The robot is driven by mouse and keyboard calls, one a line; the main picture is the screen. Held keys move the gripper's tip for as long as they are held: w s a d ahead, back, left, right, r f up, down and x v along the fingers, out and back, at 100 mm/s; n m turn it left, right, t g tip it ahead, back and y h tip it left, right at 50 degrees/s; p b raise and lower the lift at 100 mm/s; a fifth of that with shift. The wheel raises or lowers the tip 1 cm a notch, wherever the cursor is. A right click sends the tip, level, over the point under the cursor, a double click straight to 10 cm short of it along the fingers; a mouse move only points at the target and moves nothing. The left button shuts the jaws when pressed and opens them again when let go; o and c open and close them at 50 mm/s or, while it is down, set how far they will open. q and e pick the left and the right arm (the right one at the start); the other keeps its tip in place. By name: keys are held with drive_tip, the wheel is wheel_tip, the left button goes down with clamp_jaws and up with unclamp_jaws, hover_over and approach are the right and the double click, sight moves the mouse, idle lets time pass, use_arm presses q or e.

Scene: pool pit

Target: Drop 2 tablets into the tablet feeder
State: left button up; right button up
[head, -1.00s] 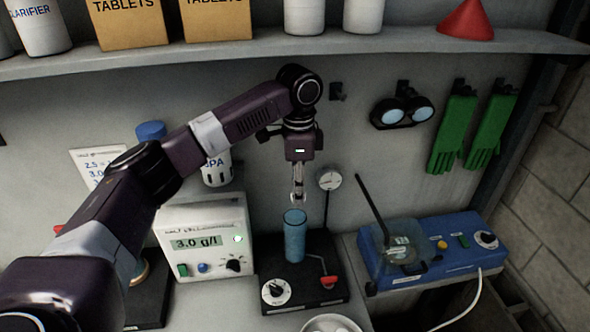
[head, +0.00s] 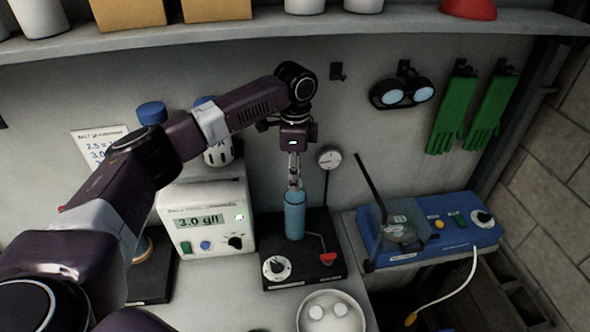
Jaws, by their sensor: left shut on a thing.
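The tablet feeder looks to be the clear blue tube (head: 295,218), standing upright on a black base with a dial and a red lever. My left gripper (head: 294,184) points straight down right at the tube's open top. It is shut on a tablet, which is small and mostly hidden between the fingertips. I cannot tell whether the fingertips are inside the rim or just above it. A round pale dish (head: 303,319) at the bottom edge holds two white tablets (head: 328,312). My right gripper is not in view.
A white meter (head: 205,218) reading 3.0 g/l stands left of the feeder. A gauge on a thin post (head: 329,158) rises close behind the tube. A blue device (head: 470,222) with a clear cover sits at right. A shelf (head: 300,38) runs above.

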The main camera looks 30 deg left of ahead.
use_arm(q)
drive_tip(key=shift+f, duration=0.35)
idle(0.3)
drive_tip(key=o, duration=1)
drive_tip(key=shift+r, duration=0.1)
drive_tip(key=shift+r, duration=2.9)
